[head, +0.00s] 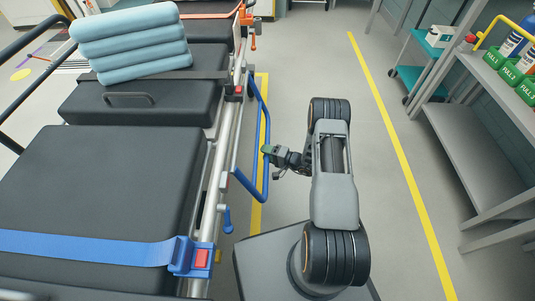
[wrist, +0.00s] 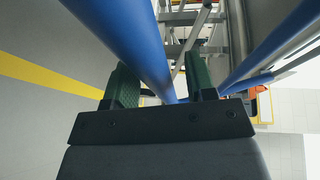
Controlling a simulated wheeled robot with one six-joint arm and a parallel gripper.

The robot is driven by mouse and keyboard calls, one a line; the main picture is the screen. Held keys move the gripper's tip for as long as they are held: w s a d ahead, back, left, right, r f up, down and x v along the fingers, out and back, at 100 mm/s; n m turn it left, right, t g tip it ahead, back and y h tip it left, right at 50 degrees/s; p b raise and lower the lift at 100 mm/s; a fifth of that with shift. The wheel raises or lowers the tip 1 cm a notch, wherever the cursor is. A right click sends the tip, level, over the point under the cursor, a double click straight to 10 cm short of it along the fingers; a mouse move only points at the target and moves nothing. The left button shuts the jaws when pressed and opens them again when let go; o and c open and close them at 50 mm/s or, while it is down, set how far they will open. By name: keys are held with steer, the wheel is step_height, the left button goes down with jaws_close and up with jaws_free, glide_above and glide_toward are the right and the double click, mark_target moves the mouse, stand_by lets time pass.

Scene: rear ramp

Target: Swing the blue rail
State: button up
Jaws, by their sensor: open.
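The blue rail (head: 265,185) is a bent tube on the right side of the stretcher (head: 213,165), hanging out beside its silver frame. My gripper (head: 267,150) is at the rail's long outer bar, about midway along it. In the wrist view the blue rail (wrist: 132,38) runs down from the top and its far end shows between the two green fingers of my gripper (wrist: 162,85). The fingers are apart. I cannot tell whether either finger touches the bar.
The stretcher bears black cushions, a folded light-blue item (head: 135,45) and a blue strap with a red buckle (head: 201,259). Grey shelving (head: 440,130) with bottles and green boxes stands at the right. Open floor with a yellow line (head: 390,135) lies between my arm and the shelving.

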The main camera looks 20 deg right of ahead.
steer(key=shift+c, duration=0.4)
jaws_close()
